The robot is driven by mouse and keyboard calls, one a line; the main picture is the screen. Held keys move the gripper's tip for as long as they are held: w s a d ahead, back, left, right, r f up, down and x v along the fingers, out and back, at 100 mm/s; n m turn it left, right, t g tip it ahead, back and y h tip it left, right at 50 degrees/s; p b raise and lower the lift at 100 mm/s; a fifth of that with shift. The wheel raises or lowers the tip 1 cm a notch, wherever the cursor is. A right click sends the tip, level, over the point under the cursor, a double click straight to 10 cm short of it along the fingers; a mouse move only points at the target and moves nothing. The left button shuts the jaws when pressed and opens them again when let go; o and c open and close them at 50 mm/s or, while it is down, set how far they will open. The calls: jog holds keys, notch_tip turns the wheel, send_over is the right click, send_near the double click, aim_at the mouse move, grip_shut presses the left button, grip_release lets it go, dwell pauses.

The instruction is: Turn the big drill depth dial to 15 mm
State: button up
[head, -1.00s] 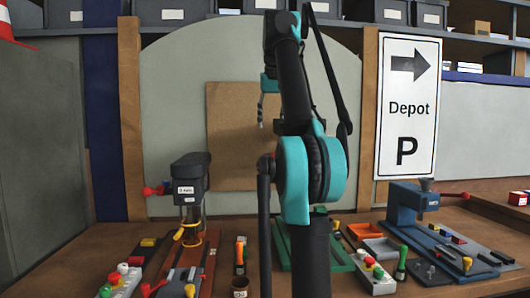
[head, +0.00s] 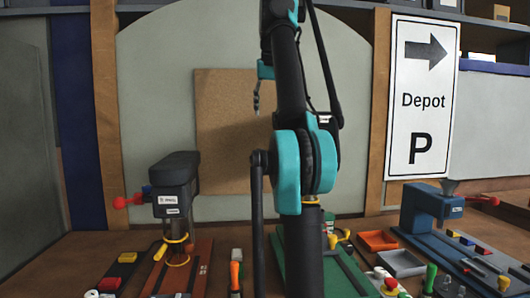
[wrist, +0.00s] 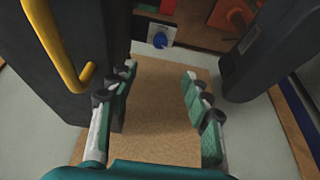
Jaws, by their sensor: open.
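In the wrist view a round blue dial (wrist: 160,38) sits on a white plate at the top middle, beyond my fingertips; its marks are too small to read. My gripper (wrist: 160,95) is open and empty, its two green-and-white fingers well apart and not touching the dial. A dark machine body with a yellow hooked handle (wrist: 60,50) stands close on the left of the wrist view. In the head view my gripper's tip (head: 257,98) hangs before the cork board. A dark drill (head: 174,185) on a red base stands left of my arm. I cannot make out the dial there.
Another dark body (wrist: 265,55) stands close on the right of the wrist view. A green base (head: 340,275) lies partly behind my arm. A blue machine (head: 432,208), an orange tray (head: 378,240) and a grey tray (head: 401,263) are at right. The cork board (head: 225,130) is behind.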

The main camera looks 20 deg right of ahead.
jog(key=x, duration=1.7)
grip_shut()
jog(key=shift+m, duration=0.3)
jog(key=m+h, duration=0.1)
jog(key=m, duration=0.2)
jog(key=shift+a+m+g+h, duration=0.15)
jog(key=shift+m+g+h, duration=0.15)
jog(key=shift+h, duration=0.1)
jog(key=shift+w+m+g+h, duration=0.1)
jog(key=shift+m+g+h, duration=0.5)
jog(key=shift+m, duration=1.6)
